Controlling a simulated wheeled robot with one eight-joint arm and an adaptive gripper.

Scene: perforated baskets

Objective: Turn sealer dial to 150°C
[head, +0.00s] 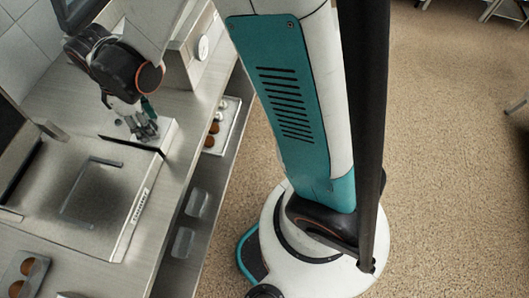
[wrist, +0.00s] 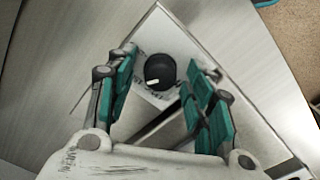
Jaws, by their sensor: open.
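The sealer (head: 128,215) is a pale metal box with a flat top on the counter, at left in the head view. Its dial (wrist: 160,71) is a round black knob with a white pointer mark, on a corner of the sealer's top in the wrist view. The pointer aims toward the lower left of the knob. Printing around the dial is partly visible but too small to read. My gripper (wrist: 164,60) is open, with its teal-padded fingers on either side of the dial and gaps on both sides.
A tray with round brown items (head: 213,128) sits on a lower shelf right of the sealer. Another tray with brown round items (head: 27,267) is at lower left. Clear containers (head: 183,242) lie on the shelf. Bare counter (head: 70,95) lies behind the sealer.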

